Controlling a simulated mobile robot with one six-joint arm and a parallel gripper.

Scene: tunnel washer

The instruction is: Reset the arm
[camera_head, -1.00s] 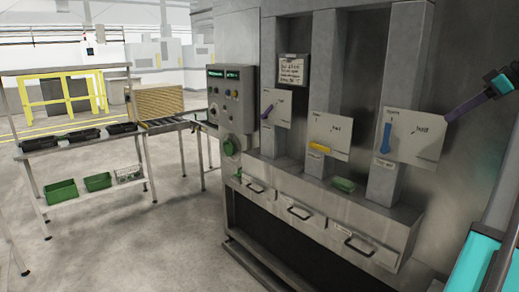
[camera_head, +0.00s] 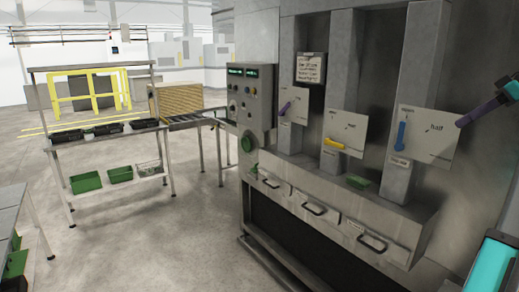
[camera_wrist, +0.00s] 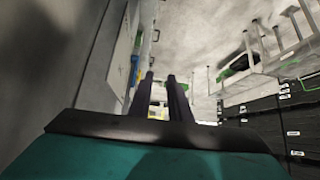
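My gripper (camera_head: 460,124) is at the right edge of the head view, raised in front of the washer's metal face and pointing down-left. In the wrist view my gripper (camera_wrist: 160,77) shows two dark fingers with a narrow gap between them and nothing held. A teal part of my arm (camera_head: 493,265) is at the lower right. The right panel (camera_head: 425,135) with the blue lever (camera_head: 401,136) is to the left of my gripper, apart from it. Most of my arm is out of view.
The washer carries a yellow lever (camera_head: 333,142), a purple lever (camera_head: 286,108), a control box (camera_head: 246,95) and drawer handles (camera_head: 314,210) along its front. A rack (camera_head: 110,138) with black trays and green bins stands at left. Open floor (camera_head: 150,240) lies between.

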